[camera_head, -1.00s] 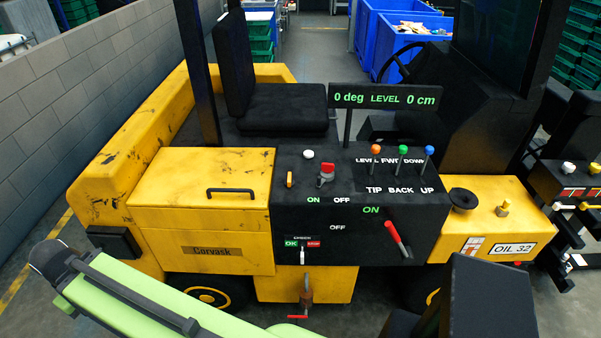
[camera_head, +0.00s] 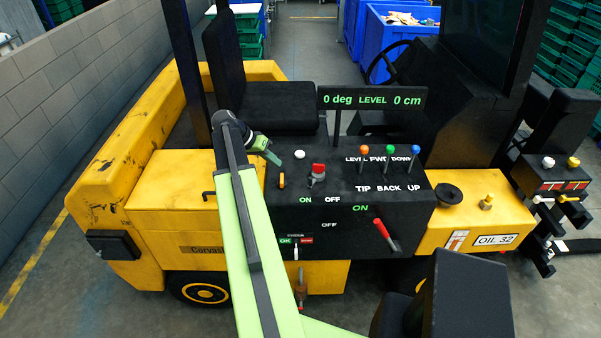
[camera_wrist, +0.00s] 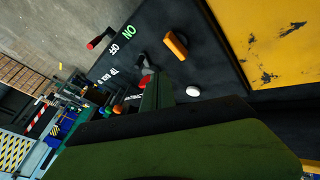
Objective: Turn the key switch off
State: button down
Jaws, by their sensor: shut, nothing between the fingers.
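A switch with a red handle on a grey base (camera_head: 317,174) stands on the black control panel (camera_head: 350,185), above the white-green words ON and OFF. It shows partly behind my fingertips in the wrist view (camera_wrist: 144,72); which label it points to is hard to tell. An orange-yellow knob (camera_head: 282,181) stands to its left and shows clearly in the wrist view (camera_wrist: 175,45). My gripper (camera_head: 273,157) is shut and empty, above the panel's left part, left of the red-handled switch and apart from it. Its green fingers (camera_wrist: 158,92) point towards the panel in the wrist view.
A white button (camera_head: 299,155) lies close to my gripper. Three levers with orange, green and blue tops (camera_head: 390,150) stand to the right. A red lever (camera_head: 386,234) is on the panel's front. A display post with a sign (camera_head: 372,98) rises behind the panel.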

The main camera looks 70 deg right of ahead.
aim_at(315, 175)
jog(key=b+x, duration=0.9)
jog(key=x, duration=0.2)
jog(key=shift+w+a+f, duration=0.15)
jog(key=shift+w+f, duration=0.05)
jog(key=s, duration=0.1)
jog(key=s+r+p, duration=0.1)
jog(key=shift+s+a, duration=0.1)
jog(key=shift+s, duration=0.85)
